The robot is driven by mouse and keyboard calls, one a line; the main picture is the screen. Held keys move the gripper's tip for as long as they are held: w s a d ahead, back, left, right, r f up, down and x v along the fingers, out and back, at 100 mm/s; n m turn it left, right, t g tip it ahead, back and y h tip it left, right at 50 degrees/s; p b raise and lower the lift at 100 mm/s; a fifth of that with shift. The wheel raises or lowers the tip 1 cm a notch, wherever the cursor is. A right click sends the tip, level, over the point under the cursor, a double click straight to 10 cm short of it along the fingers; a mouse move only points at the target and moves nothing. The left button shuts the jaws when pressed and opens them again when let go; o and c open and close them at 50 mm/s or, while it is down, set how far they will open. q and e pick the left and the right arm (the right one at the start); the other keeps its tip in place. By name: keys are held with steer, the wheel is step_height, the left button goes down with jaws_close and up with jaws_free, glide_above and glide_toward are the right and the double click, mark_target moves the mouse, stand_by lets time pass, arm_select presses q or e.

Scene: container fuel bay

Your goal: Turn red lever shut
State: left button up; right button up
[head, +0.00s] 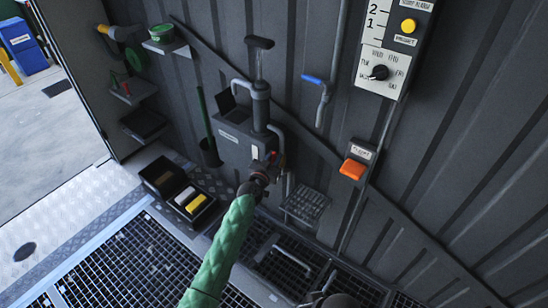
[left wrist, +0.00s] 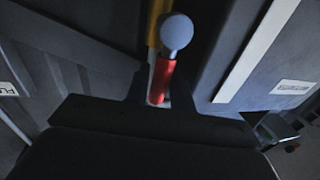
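The red lever (left wrist: 161,80) with a grey ball end (left wrist: 176,32) stands between the two fingers of my left gripper (left wrist: 160,88) in the left wrist view. The fingers lie close on both sides of the red shaft; whether they press on it I cannot tell. In the head view my left gripper (head: 261,178) is at the front of the grey pump unit (head: 240,140) on the wall. A little red (head: 272,156) shows there beside the fingers; most of the lever is hidden.
A blue-handled pipe (head: 318,84) and an orange box (head: 353,169) are on the wall to the right. A control panel (head: 385,50) is above. A black tray (head: 176,188) with sponges sits on the floor left. Floor grating (head: 135,270) lies below.

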arm_select(q)
steer(key=shift+w, duration=0.1)
jaws_close()
steer(key=shift+d, duration=0.1)
